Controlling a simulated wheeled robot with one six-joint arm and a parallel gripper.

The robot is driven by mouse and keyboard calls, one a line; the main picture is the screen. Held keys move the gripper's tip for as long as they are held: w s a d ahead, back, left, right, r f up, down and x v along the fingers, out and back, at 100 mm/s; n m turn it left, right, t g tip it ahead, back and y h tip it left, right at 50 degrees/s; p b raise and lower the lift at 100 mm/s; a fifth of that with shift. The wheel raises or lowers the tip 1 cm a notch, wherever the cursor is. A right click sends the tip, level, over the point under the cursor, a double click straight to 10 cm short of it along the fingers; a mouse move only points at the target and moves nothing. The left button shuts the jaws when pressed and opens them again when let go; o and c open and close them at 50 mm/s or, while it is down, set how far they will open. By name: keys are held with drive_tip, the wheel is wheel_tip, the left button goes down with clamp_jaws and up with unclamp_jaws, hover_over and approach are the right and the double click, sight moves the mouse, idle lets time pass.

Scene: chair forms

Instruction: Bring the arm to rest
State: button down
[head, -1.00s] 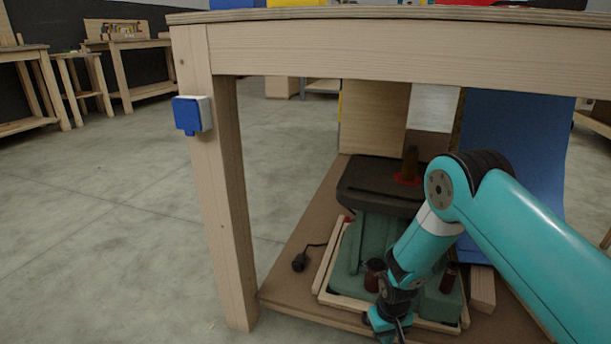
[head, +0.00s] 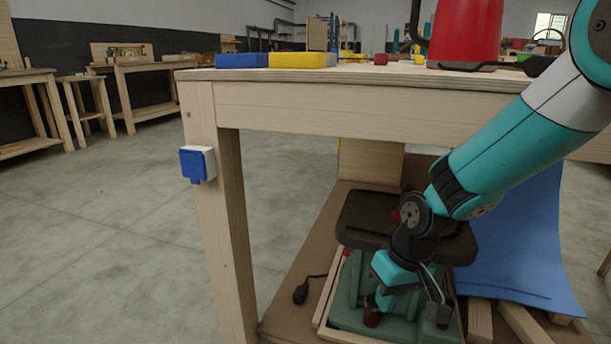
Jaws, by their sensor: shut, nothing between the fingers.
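My gripper (head: 436,303) hangs at the end of my teal arm in the head view, in front of the workbench and pointing down. Its jaws are shut with nothing between them. Behind it, on the bench's lower shelf, stands a green machine with a dark top plate (head: 362,215). My wrist and gripper cover part of this machine. I cannot tell how far the gripper is from it.
The wooden workbench (head: 350,110) stands close, its top edge crossing behind my arm. A red container (head: 465,32) and blue and yellow blocks (head: 297,60) are on it. A blue sheet (head: 520,245) leans at right. Open floor (head: 110,230) lies left.

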drive_tip(key=s+r+n+y+p, duration=0.25)
drive_tip(key=s+r+p, duration=0.45)
drive_tip(key=s+r, duration=1.45)
wheel_tip(320, 180, up, 37)
drive_tip(key=w+p, duration=0.1)
drive_tip(key=p, duration=3.5)
drive_tip(key=shift+w+d+r+h, duration=0.15)
drive_tip(key=shift+d+h, duration=0.05)
drive_tip(key=shift+h, duration=0.25)
drive_tip(key=shift+n, duration=0.25)
